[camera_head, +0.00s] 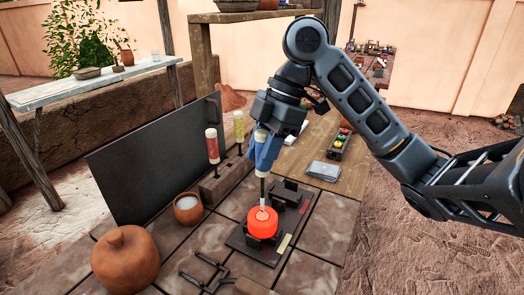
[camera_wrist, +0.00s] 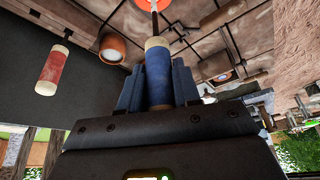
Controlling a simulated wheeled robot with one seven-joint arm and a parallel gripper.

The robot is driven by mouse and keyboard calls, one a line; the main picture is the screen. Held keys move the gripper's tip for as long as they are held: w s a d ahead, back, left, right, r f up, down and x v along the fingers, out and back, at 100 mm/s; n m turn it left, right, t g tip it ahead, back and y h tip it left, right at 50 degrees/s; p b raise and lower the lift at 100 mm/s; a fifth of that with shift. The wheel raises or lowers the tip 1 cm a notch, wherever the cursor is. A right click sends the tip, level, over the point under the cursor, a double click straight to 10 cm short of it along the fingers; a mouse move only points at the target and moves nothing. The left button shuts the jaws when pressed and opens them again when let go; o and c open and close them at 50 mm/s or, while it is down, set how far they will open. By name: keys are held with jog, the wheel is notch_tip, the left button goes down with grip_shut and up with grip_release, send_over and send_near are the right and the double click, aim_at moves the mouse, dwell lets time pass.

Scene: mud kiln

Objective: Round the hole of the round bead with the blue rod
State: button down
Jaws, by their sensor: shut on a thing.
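My gripper (camera_head: 264,150) is shut on the blue rod (camera_head: 261,138), which has cream ends and a thin metal shaft pointing down. In the wrist view the blue rod (camera_wrist: 158,76) stands between the two fingers. The round bead (camera_head: 262,223) glows orange-red and sits in a dark holder on a dark plate (camera_head: 240,240). The shaft's lower end is at the middle of the bead's top; how far it is in the hole I cannot tell. The bead (camera_wrist: 150,4) shows only partly at the top edge of the wrist view.
A red rod (camera_head: 212,148) and a yellow rod (camera_head: 239,127) stand in a block left of my gripper. A small pot (camera_head: 188,208), a clay jar (camera_head: 126,262) and dark tongs (camera_head: 205,270) are left of the plate. A dark upright panel (camera_head: 140,165) stands behind.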

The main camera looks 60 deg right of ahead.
aim_at(257, 173)
jog(key=shift+f+b, duration=1.35)
jog(key=shift+f, duration=0.15)
jog(key=shift+a, duration=0.4)
dwell(1.6)
jog(key=shift+s+d, duration=0.15)
jog(key=shift+s, duration=0.1)
dwell(0.3)
jog(key=shift+s+d, duration=0.1)
jog(key=shift+d, duration=0.15)
dwell(0.4)
jog(key=shift+w+d, duration=0.35)
dwell(0.8)
jog(key=shift+w+a, duration=0.35)
jog(key=shift+a, duration=0.05)
dwell(0.8)
jog(key=shift+s+a, duration=0.25)
jog(key=shift+a, duration=0.05)
dwell(0.7)
